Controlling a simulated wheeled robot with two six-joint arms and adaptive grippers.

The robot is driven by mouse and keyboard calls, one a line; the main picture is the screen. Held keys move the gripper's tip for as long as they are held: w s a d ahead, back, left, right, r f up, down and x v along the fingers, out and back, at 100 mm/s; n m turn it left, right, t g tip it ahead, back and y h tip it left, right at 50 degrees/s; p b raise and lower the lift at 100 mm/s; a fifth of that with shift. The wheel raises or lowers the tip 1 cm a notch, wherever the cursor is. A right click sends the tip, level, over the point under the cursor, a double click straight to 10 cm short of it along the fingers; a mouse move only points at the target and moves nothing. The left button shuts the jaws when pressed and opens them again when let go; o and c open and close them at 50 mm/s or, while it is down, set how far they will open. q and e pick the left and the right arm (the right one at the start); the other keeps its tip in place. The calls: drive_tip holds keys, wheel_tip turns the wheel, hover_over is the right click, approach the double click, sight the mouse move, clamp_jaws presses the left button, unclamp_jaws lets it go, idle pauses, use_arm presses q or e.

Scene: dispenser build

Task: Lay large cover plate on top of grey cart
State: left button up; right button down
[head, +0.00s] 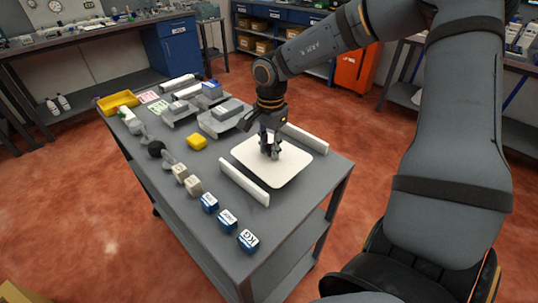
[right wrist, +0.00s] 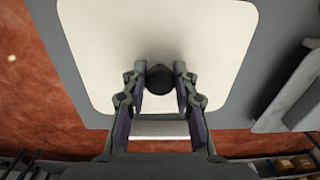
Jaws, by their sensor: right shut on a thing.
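The large cover plate (head: 272,160) is cream-white with rounded corners and a dark round knob (right wrist: 160,79) at its middle. It appears flat and level over the near right end of the grey cart's top (head: 225,173), between two white bars. I cannot tell whether it touches the top or hangs just above it. My right gripper (head: 270,152) points down at the plate's middle and is shut on the knob. In the right wrist view its fingers (right wrist: 160,88) flank the knob, with the pale plate (right wrist: 210,40) behind. My left gripper is not in view.
White bars (head: 244,186) and (head: 305,138) flank the plate. Blue-and-white cubes (head: 228,220) and beige cubes (head: 187,179) line the cart's near edge.

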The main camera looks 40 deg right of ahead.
sight(269, 154)
drive_tip(key=shift+w+d+f+b, duration=0.2)
drive_tip(key=shift+w+f+b, duration=0.1)
drive_tip(key=shift+f+b, duration=0.35)
wheel_tip(269, 154, down, 3)
drive_tip(key=shift+w+r+p, duration=0.1)
drive_tip(key=shift+r+p, duration=0.1)
drive_tip(key=shift+p, duration=0.25)
drive_tip(key=shift+a+f, duration=0.1)
drive_tip(key=shift+f, duration=0.05)
drive_tip(key=c, duration=1)
unclamp_jaws()
drive_tip(key=shift+c, duration=0.2)
